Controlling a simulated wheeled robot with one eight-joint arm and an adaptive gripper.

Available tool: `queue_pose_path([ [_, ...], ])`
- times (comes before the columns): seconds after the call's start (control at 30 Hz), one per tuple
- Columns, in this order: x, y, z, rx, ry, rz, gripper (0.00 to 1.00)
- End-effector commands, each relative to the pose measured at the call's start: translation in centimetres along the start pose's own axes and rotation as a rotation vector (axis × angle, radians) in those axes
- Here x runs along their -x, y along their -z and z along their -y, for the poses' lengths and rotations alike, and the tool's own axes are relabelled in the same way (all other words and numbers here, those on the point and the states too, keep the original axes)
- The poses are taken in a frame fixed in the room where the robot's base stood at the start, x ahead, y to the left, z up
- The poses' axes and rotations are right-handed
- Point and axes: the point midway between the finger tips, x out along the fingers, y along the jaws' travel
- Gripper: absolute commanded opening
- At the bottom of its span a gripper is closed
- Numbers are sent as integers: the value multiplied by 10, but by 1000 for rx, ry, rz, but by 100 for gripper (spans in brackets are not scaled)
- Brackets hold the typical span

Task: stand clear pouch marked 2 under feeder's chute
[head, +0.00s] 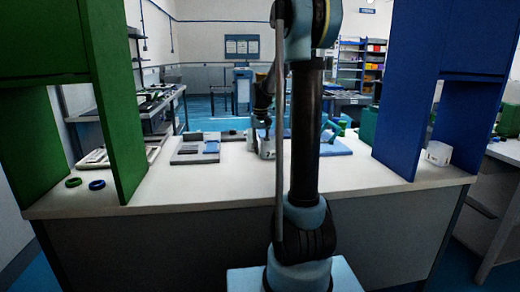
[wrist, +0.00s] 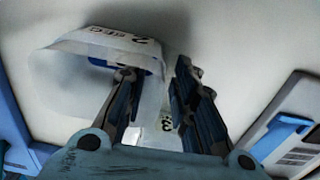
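In the wrist view a clear, whitish pouch (wrist: 65,75) with a printed band reading "2" and "SEC" lies at the upper left, beside the left finger, which overlaps its right end. My gripper (wrist: 154,72) has its two dark fingers apart, with a gap between them. I cannot tell whether the left finger touches the pouch or is inside its mouth. A second printed mark shows low between the fingers. In the head view a small whitish object (head: 267,150) stands below my gripper, partly hidden by my arm. I cannot make out the feeder's chute.
A grey device (wrist: 290,125) with a blue part is at the wrist view's right. On the white bench (head: 220,188) are a grey tray (head: 190,158), a light blue tray (head: 338,149), two rings at left and a white jar (head: 438,153) at right. Green and blue cabinets flank the bench.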

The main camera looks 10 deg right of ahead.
Motion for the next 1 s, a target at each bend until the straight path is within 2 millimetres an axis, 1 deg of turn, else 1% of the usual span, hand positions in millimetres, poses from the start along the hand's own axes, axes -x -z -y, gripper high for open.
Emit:
queue_pose_path([
  [0.13, 5, 0, 0, 0, 0, 0, 25],
  [0.23, 16, 0, 0, 0, 0, 0, 25],
  [0.7, 96, 0, 1, 2, 0, 0, 25],
  [0.9, 116, 0, 1, 2, 0, 0, 25],
  [0.93, 118, 0, 1, 2, 0, 0, 30],
  [0.97, 119, 0, 1, 3, 0, 0, 36],
  [1.0, 121, 0, 1, 9, 0, 0, 45],
])
